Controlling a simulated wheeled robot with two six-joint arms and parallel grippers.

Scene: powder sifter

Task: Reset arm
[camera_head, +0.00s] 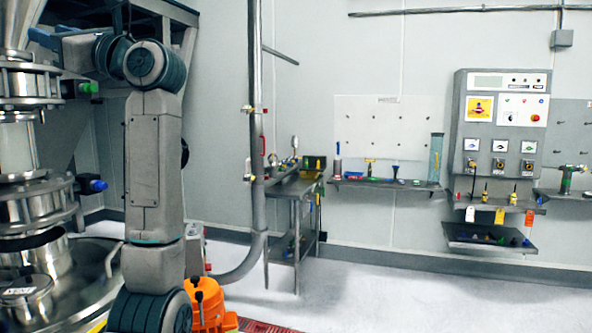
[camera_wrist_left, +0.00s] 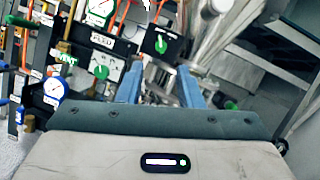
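My left arm rises through the left part of the head view, bends at the top and points left. My left gripper (camera_head: 42,38) is at its end, with blue fingers near the steel sifter machine (camera_head: 25,82). In the left wrist view my left gripper (camera_wrist_left: 160,80) has its two blue fingers apart with nothing between them. I cannot tell whether it touches the machine. My right gripper is in neither view.
A vertical pipe (camera_head: 255,120) stands right of my arm, with a small steel table (camera_head: 297,195) behind. A wall control panel (camera_head: 503,140) is at right. Gauges and a panel with green knobs (camera_wrist_left: 102,70) are beyond the fingers. The floor at right is clear.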

